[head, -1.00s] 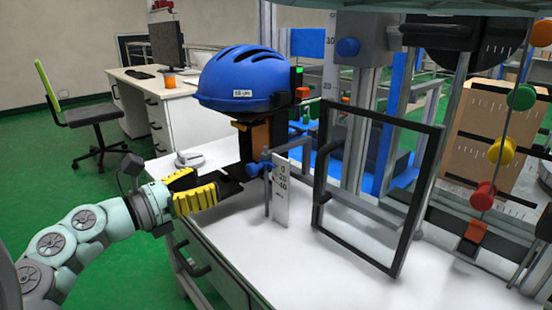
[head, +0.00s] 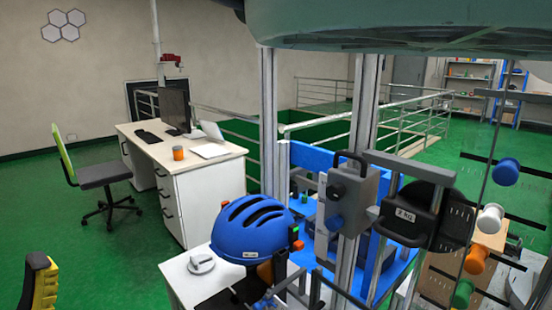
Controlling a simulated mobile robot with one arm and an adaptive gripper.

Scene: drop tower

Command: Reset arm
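Part of my gripper (head: 40,284), a yellow ribbed finger with a black edge, shows at the lower left edge of the head view. The rest of the gripper and nearly all of my arm are out of the frame, so its opening cannot be judged. Nothing is visible against the part that shows. It is well to the left of the blue helmet (head: 250,225), with the floor behind it. The helmet sits upright on its mount at the drop tower (head: 363,125).
A black weight block (head: 405,215) hangs on the tower beside a grey box (head: 345,200). A white bench (head: 180,278) carries a small round grey object (head: 201,262). Behind are a desk (head: 195,165) and a chair (head: 98,175). Open green floor lies at left.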

